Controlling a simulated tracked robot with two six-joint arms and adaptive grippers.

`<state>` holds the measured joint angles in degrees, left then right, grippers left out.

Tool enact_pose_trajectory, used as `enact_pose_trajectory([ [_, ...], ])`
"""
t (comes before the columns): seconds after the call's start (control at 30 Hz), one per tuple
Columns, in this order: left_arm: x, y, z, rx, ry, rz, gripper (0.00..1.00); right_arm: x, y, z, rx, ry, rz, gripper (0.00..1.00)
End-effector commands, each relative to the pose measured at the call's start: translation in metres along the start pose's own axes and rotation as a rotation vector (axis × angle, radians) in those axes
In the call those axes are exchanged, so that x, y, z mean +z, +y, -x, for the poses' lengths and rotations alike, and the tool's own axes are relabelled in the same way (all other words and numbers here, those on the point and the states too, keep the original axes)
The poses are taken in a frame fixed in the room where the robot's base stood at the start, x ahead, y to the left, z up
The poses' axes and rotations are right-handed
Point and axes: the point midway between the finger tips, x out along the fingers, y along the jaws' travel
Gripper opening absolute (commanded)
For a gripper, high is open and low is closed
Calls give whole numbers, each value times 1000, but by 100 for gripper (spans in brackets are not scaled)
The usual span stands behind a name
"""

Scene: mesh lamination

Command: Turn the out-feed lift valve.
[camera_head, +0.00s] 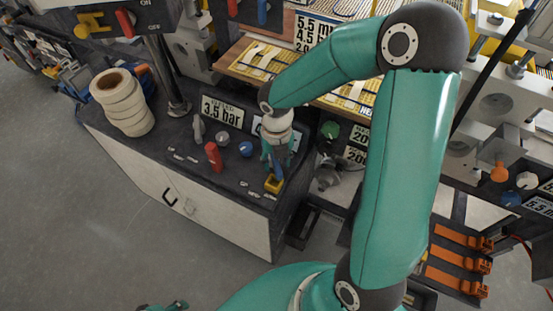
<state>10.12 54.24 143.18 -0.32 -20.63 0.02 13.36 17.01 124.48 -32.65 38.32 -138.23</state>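My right arm reaches down over the dark-topped cabinet, and its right gripper (277,161) is at the cabinet's right front corner. A valve with a blue lever (276,171) and yellow base (273,184) is right at its fingertips. I cannot tell whether the fingers touch or hold the lever. A red lever valve (213,157) and a grey lever (197,128) stand to the left on the same top. Their labels are too small to read, so I cannot tell which is the out-feed lift valve. My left gripper (178,305) barely shows at the bottom edge.
The cabinet top also carries a stack of cream rolls (122,103), a "3.5 bar" sign (222,112) and a blue knob (246,149). A red switch lever (125,22) is at upper left. Orange clamps (463,262) are at lower right. The floor at left is clear.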

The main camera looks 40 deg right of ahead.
Motion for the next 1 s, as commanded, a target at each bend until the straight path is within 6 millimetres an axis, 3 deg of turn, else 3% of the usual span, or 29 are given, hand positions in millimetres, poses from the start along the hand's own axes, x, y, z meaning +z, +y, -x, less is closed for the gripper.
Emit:
enact_pose_trajectory([
  [0.27, 0, 0, 1, 0, 0, 0, 40, 1, 0, 9, 1, -2, -2, 44],
  [0.7, 0, 0, 0, 0, 0, 0, 40, 1, 1, 89, 2, -6, 1, 44],
  [1.0, 0, 0, 0, 0, 0, 0, 40, 0, 1, 118, 0, 0, 1, 44],
])
